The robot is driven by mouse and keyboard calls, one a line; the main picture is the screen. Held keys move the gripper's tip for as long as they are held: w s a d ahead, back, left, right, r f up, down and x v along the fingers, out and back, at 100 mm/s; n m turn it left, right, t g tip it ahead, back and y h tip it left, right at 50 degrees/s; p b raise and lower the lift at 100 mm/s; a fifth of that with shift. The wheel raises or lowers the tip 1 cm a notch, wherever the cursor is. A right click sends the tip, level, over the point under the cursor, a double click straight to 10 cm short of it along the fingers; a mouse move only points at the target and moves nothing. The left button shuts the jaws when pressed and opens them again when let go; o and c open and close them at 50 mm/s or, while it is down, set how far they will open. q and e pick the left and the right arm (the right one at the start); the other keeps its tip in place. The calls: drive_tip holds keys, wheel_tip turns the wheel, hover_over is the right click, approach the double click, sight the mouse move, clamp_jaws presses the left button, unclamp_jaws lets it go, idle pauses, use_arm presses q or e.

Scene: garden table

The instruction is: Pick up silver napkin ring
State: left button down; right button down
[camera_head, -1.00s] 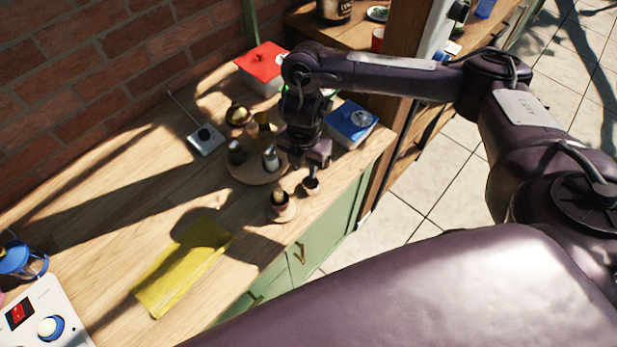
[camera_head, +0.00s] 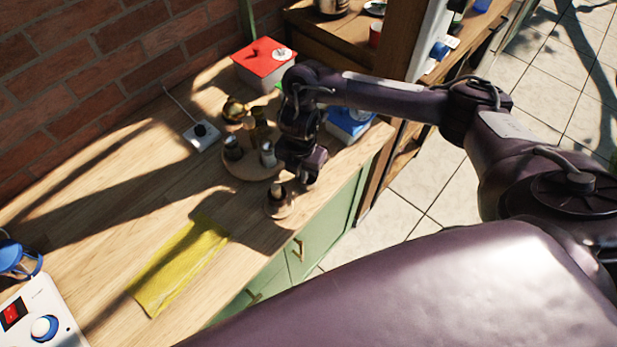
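My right gripper (camera_head: 303,178) points down over the counter's front edge, just right of a small round wooden holder (camera_head: 279,207) with a dark upright piece in it. Its fingers are small and dark, and I cannot make out whether they are open or shut. I cannot pick out the silver napkin ring for certain; the gripper may hide it. My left gripper is out of view.
A round wooden tray (camera_head: 240,170) with several small shakers stands left of the gripper. A red-lidded box (camera_head: 262,68) and a blue box (camera_head: 347,125) are behind. A yellow cloth (camera_head: 180,265) lies in front. The wooden counter (camera_head: 110,190) at left is mostly clear.

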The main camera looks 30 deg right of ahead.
idle(0.3)
drive_tip(key=shift+r+p, duration=0.3)
drive_tip(key=shift+r, duration=0.25)
wheel_tip(320, 180, up, 19)
drive_tip(key=p, duration=0.4)
drive_tip(key=shift+p, duration=0.35)
